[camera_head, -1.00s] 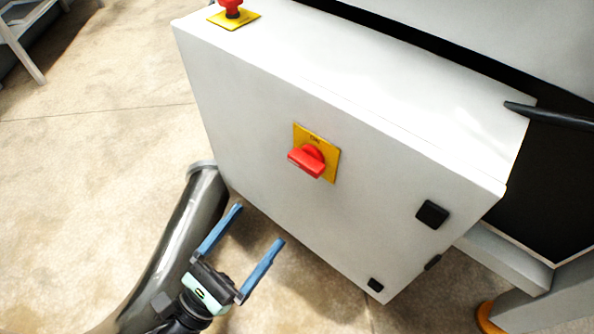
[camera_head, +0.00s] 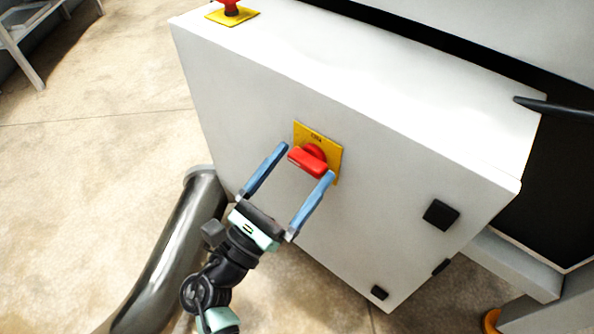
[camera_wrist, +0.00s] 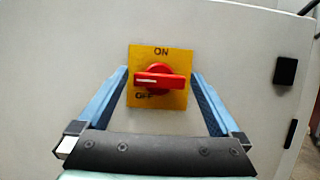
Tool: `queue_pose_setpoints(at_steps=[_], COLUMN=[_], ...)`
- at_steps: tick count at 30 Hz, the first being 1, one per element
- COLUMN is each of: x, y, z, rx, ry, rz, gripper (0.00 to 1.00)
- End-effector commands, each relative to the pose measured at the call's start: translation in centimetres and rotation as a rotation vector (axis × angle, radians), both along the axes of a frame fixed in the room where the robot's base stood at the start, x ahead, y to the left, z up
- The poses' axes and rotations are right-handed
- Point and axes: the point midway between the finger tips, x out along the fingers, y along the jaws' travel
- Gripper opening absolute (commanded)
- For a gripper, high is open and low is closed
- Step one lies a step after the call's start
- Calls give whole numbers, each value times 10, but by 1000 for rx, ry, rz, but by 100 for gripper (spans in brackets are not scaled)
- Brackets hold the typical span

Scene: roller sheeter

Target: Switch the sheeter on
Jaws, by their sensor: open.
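The sheeter's white control box (camera_head: 400,190) carries a red rotary switch (camera_head: 309,159) on a yellow plate (camera_head: 318,142) on its front face. In the wrist view the plate (camera_wrist: 146,106) reads ON at the top and OFF at the lower left. The red handle (camera_wrist: 160,80) lies about horizontal there, its white mark at the left end, above the word OFF. My gripper (camera_head: 306,161) is open, with its blue fingers on either side of the handle. In the wrist view the fingers (camera_wrist: 160,82) flank the plate. I cannot tell whether they touch anything.
A red emergency button (camera_head: 231,6) on a yellow base sits on top of the box. Black latches (camera_head: 440,214) are on the box's right side. A dark rod (camera_head: 555,108) sticks out at the right. Bare floor (camera_head: 110,130) lies to the left.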

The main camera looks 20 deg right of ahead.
Motion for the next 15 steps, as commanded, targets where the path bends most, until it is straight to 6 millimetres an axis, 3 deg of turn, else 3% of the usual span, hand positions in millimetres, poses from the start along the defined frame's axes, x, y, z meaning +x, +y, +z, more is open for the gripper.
queue_pose_setpoints(at_steps=[5,6,15], x=[0,0,0], y=[0,0,0], z=[0,0,0], rx=[0,0,1], ry=[0,0,1], rz=[0,0,0], gripper=[100,96,42])
